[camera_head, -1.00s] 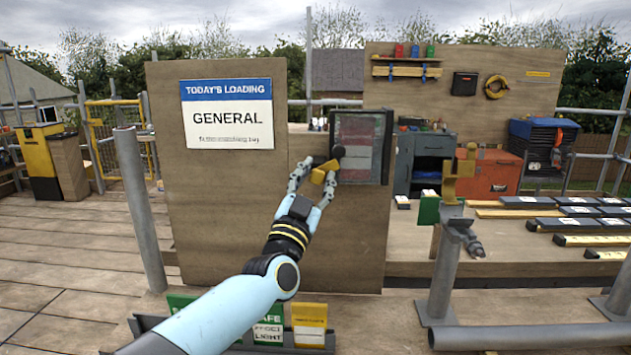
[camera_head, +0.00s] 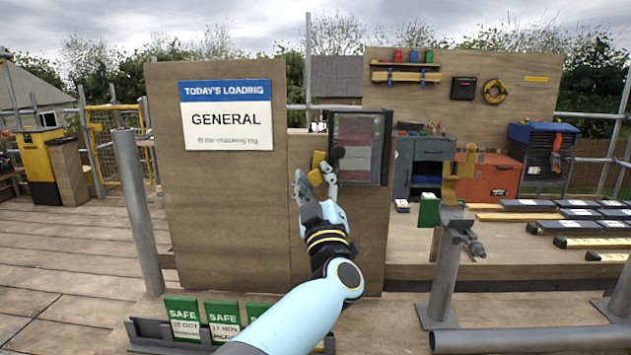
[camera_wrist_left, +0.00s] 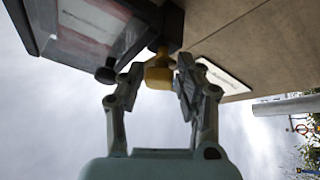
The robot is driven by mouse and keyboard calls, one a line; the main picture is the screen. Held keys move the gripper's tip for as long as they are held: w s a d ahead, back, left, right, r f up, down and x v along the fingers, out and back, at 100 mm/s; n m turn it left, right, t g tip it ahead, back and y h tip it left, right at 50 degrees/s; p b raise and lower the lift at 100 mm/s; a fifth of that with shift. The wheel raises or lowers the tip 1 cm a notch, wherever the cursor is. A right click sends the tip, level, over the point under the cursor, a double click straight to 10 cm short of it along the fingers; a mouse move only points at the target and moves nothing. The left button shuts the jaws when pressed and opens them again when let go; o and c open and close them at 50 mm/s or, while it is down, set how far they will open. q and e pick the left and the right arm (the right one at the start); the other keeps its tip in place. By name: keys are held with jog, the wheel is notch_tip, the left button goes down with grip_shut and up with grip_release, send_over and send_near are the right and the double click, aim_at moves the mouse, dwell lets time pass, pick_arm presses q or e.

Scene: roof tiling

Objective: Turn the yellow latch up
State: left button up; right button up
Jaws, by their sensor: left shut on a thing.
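The yellow latch (camera_head: 319,167) is at the left edge of a dark-framed case (camera_head: 360,147) with a window, mounted on the plywood board. It stands nearly upright, beside a black round knob (camera_head: 337,152). My left gripper (camera_head: 314,178) reaches up from below and is shut on the latch. In the left wrist view the latch (camera_wrist_left: 158,74) sits between the two fingers (camera_wrist_left: 158,84), and the black knob (camera_wrist_left: 105,75) is beside the left finger. The fingers hide part of the latch. My right gripper is not in view.
A white and blue sign (camera_head: 227,115) is on the plywood board (camera_head: 215,220) to the left. A rack (camera_head: 165,340) with green cards stands in front below. Grey posts (camera_head: 140,215) stand at left and right. A bench with dark tiles (camera_head: 565,227) is at the right.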

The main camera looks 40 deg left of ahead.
pick_arm(q)
jog(key=shift+r+n+g+y, duration=0.15)
jog(key=shift+n+g+y, duration=0.3)
jog(key=shift+n, duration=0.5)
jog(key=shift+r+n+g+y, duration=0.15)
jog(key=shift+n+g+y, duration=0.1)
jog(key=shift+n+g, duration=0.55)
jog(key=shift+n, duration=0.35)
jog(key=o, duration=0.9)
jog(key=shift+o, duration=0.6)
jog(key=shift+f, duration=0.15)
